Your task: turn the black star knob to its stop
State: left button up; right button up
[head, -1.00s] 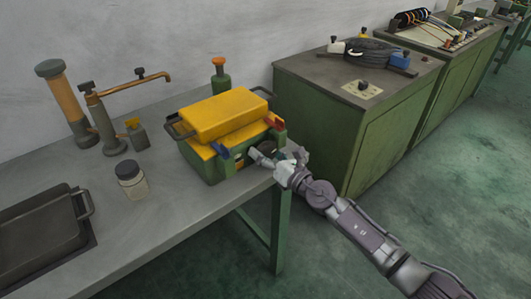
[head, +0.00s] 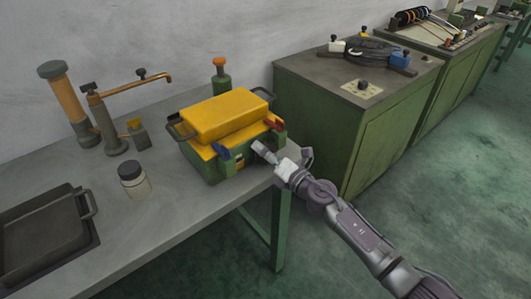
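A green box with a yellow top (head: 225,116) stands on the grey workbench, with a blue lever and a red lever at its front corners. My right gripper (head: 283,152) is at the box's right front side, its fingers spread apart, with nothing visible held between them. A dark round part on that side of the box is mostly hidden behind the gripper; I cannot tell whether it is the star knob or whether a finger touches it. A small black knob (head: 363,85) sits on a pale plate on the green cabinet, well away from the gripper. My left gripper is out of view.
The workbench (head: 175,205) also holds a jar (head: 133,180), a dark tray (head: 40,235), a copper-spouted pump (head: 115,140) and an orange-capped bottle (head: 220,78). The green cabinet (head: 330,130) stands close to the right. Open floor lies in front of it.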

jog(key=shift+f, duration=0.3)
